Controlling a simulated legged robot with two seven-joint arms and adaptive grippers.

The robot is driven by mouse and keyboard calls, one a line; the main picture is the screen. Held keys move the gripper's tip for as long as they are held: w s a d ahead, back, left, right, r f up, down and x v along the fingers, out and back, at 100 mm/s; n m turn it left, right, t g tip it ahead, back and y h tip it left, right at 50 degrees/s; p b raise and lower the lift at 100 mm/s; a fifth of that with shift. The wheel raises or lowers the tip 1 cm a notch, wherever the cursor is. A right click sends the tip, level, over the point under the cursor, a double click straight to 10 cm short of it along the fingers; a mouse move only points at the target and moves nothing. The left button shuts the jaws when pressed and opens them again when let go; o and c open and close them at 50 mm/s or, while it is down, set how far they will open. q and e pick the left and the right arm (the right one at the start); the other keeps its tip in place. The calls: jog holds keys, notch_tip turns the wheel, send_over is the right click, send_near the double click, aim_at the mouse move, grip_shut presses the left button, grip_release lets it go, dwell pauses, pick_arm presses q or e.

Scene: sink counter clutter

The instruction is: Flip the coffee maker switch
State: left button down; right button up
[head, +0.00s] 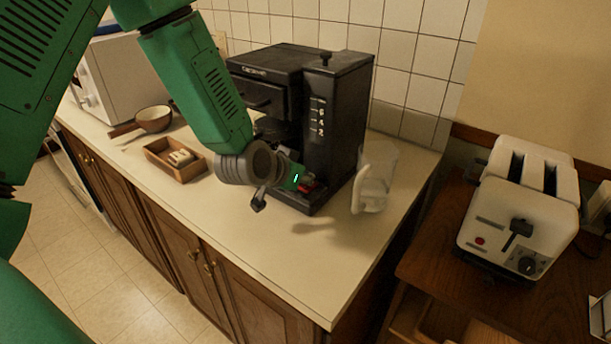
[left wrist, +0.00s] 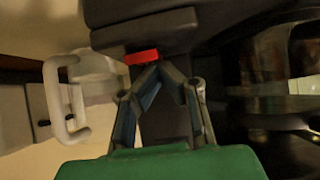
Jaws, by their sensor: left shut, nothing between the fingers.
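The black coffee maker (head: 338,130) stands on the counter against the tiled wall. Its red switch (head: 309,187) is low on the front, partly hidden by my left gripper (head: 291,179) in the head view. In the left wrist view, the red switch (left wrist: 141,57) sits at the edge of the dark coffee maker base. There my left gripper (left wrist: 160,68) is shut and empty, its fingertips meeting right beside the switch. I cannot tell whether they touch it. Which way the switch is set is too small to tell. My right gripper is not in view.
A clear pitcher (head: 375,180) stands just right of the coffee maker; its white handle (left wrist: 52,100) shows in the wrist view. A wooden tray (head: 160,156), a pan (head: 154,118) and a white microwave (head: 125,75) are left. A toaster (head: 515,210) stands on a separate right table.

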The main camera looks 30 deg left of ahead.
pick_arm(q)
jog(key=shift+s+f, duration=0.15)
jog(key=shift+s, duration=0.05)
jog(key=shift+s+f, duration=0.1)
jog(key=shift+s, duration=0.75)
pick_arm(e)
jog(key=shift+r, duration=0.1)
